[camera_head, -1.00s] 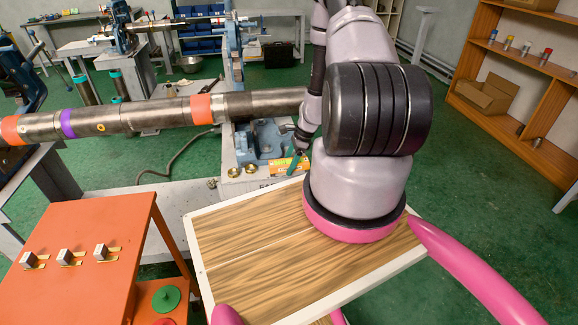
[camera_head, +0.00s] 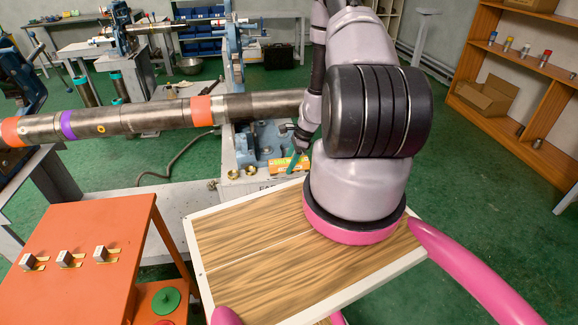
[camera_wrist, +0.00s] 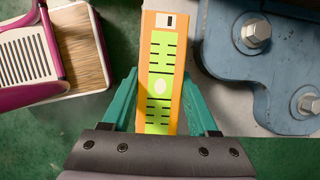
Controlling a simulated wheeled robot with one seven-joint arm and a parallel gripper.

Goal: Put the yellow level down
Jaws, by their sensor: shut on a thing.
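The yellow level (camera_wrist: 162,58) is an orange-yellow bar with bright green slotted panels. In the wrist view it lies lengthwise between the teal fingers of my gripper (camera_wrist: 160,85), which is shut on it. In the head view the level (camera_head: 279,167) shows as a small orange bar low over the grey bench (camera_head: 235,188), beside the blue vise base. My gripper (camera_head: 296,160) is at its right end, partly hidden by my arm. I cannot tell whether the level touches the bench top.
The blue vise base (camera_wrist: 262,75) is close at right in the wrist view. A long steel pipe (camera_head: 150,117) crosses above the bench. Brass fittings (camera_head: 233,174) lie left of the level. An orange stand (camera_head: 85,255) is at front left.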

